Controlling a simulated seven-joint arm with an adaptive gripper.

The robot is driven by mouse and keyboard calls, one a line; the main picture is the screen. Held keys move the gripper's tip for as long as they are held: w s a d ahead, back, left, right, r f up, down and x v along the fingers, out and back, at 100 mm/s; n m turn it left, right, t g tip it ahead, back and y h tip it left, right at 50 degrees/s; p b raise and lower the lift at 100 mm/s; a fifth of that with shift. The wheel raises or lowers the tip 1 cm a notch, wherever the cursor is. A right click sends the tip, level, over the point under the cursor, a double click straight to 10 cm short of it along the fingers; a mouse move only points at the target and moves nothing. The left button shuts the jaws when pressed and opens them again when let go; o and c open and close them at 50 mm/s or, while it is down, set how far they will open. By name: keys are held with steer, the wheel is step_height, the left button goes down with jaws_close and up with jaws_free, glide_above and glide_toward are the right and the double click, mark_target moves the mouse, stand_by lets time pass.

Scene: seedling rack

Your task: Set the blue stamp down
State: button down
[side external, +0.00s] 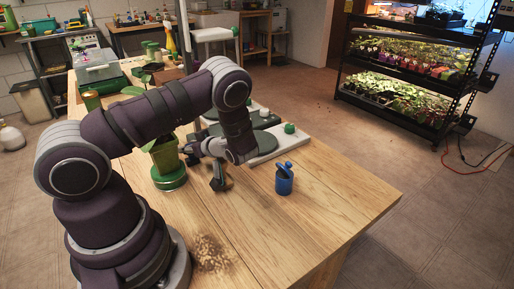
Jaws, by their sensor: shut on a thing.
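My gripper (212,170) is low over the wooden table, below my wrist. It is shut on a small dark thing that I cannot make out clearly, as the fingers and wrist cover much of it. A small blue thing (284,181) is to the right of my gripper, apart from it. It has a round body with a knob or handle on top and looks upright on the table. I cannot tell for sure whether it is the blue stamp, and no other blue stamp shows clearly.
A green pot (164,158) with a plant stands on a green saucer (170,181) left of my gripper. A pale board (277,145) with green round things lies behind it. Brown specks (212,252) mark the front of the table (325,205). The right side is clear.

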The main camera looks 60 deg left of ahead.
step_height(320, 180, up, 10)
steer(key=shift+w+f, duration=0.15)
steer(key=shift+f, duration=0.1)
steer(key=w+d+f+m+t+h, duration=0.1)
steer(key=w+d+m+t, duration=0.75)
steer(key=w, duration=0.35)
steer(key=w+d+m+t+h, duration=0.3)
steer(key=w+d+m+h, duration=0.1)
steer(key=d, duration=0.7)
steer(key=w+d+m+t+h, duration=0.3)
steer(key=w+d+m+h, duration=0.2)
steer(key=d, duration=0.6)
steer(key=f, duration=0.8)
steer(key=shift+s+d+f, duration=0.15)
steer(key=shift+d, duration=0.15)
steer(key=shift+f, duration=0.15)
steer(key=c, duration=0.9)
jaws_free()
